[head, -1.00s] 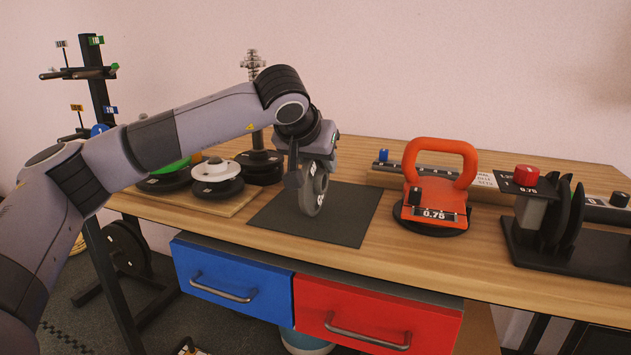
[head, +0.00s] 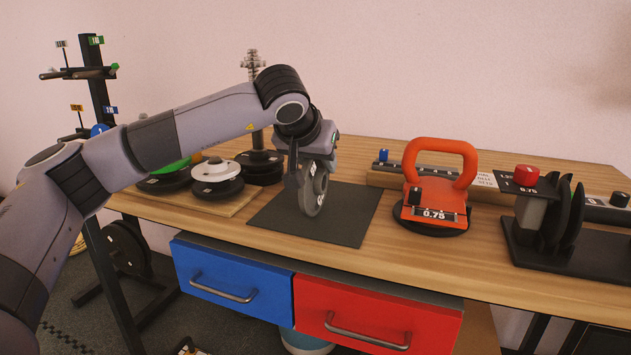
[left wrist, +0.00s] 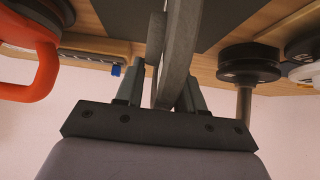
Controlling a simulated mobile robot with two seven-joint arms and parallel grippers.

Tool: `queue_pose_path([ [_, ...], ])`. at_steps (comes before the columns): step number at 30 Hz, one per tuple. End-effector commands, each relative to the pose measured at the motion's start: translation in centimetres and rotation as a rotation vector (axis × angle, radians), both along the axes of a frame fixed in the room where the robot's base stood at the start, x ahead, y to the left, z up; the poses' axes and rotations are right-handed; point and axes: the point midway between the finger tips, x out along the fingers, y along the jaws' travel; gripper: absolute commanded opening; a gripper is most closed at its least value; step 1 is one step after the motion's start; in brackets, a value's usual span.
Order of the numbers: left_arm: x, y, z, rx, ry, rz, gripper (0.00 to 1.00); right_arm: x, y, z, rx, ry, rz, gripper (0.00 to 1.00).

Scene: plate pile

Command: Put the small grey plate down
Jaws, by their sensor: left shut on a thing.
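The small grey plate (head: 314,194) stands on edge, upright, over the dark mat (head: 350,216) on the table. My left gripper (head: 305,178) is shut on it from above. In the left wrist view the plate (left wrist: 178,55) runs between the two fingers (left wrist: 166,95), seen edge-on. The plate's lower edge is at or very near the mat; I cannot tell whether it touches. My right gripper is not in view.
An orange-handled 0.75 device (head: 436,205) stands right of the mat. A board with stacked plates (head: 216,180) lies to the left. A black rack with upright plates (head: 560,225) is at the far right. Most of the mat is bare.

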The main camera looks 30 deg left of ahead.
Motion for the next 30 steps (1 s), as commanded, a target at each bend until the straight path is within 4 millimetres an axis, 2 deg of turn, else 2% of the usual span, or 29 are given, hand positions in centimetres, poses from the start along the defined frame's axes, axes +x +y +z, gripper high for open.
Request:
queue_pose_path([
  [12,0.1,-0.1,0.6,-0.002,-0.011,-0.002,0.0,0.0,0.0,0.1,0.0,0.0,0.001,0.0],
  [17,0.1,-0.1,2.1,-0.004,-0.014,-0.001,0.0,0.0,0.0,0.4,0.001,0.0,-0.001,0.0],
  [23,0.1,-0.1,6.1,-0.003,-0.016,-0.001,0.0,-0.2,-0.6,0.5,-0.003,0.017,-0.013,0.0],
  [30,0.0,-0.1,12.3,-0.003,-0.016,-0.001,0.0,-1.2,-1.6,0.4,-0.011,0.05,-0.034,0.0],
])
